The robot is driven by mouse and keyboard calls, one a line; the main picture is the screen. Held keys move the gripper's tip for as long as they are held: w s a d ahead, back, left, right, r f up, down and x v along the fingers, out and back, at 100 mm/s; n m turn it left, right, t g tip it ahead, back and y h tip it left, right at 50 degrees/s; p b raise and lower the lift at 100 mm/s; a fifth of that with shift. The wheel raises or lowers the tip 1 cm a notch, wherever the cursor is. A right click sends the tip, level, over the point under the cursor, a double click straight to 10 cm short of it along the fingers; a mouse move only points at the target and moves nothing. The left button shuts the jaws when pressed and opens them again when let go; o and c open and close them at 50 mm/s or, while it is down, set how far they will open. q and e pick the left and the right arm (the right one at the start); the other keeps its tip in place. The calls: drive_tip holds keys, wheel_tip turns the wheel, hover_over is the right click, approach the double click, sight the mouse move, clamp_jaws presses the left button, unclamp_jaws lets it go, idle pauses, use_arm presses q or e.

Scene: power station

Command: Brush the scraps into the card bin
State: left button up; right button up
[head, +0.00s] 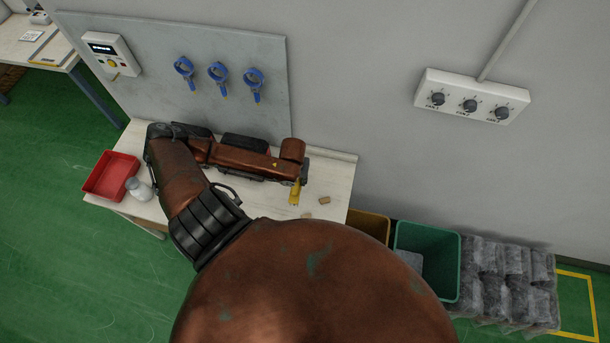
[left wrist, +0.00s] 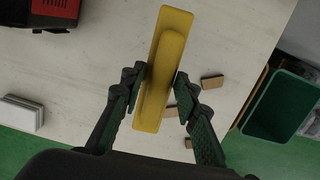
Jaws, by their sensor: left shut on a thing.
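My left gripper (head: 298,184) is shut on a yellow brush (head: 294,194) over the right part of the pale workbench (head: 335,175). In the left wrist view the fingers (left wrist: 158,82) grip both sides of the brush (left wrist: 170,45). Small brown scraps (head: 324,200) lie on the bench just right of the brush; another scrap (head: 307,215) shows nearer. The left wrist view shows scraps too (left wrist: 212,82). An ochre bin (head: 371,226) and a green bin (head: 428,238) stand beyond the bench's right edge; I cannot tell which is the card bin. My right gripper is not in view.
A red tray (head: 111,176) and a white bottle (head: 138,190) are at the bench's left end. Wrapped grey bundles (head: 510,282) stand right of the green bin. A grey panel with blue rings (head: 217,72) is behind the bench. My arm hides the bench front.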

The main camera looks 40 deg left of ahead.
use_arm(q)
drive_tip(key=shift+s+a+f+m, duration=0.1)
drive_tip(key=shift+s+m, duration=0.15)
drive_tip(key=shift+m, duration=0.05)
wheel_tip(320, 180, down, 5)
drive_tip(key=b, duration=0.5)
drive_tip(key=shift+f+b, duration=0.3)
drive_tip(key=shift+b, duration=0.2)
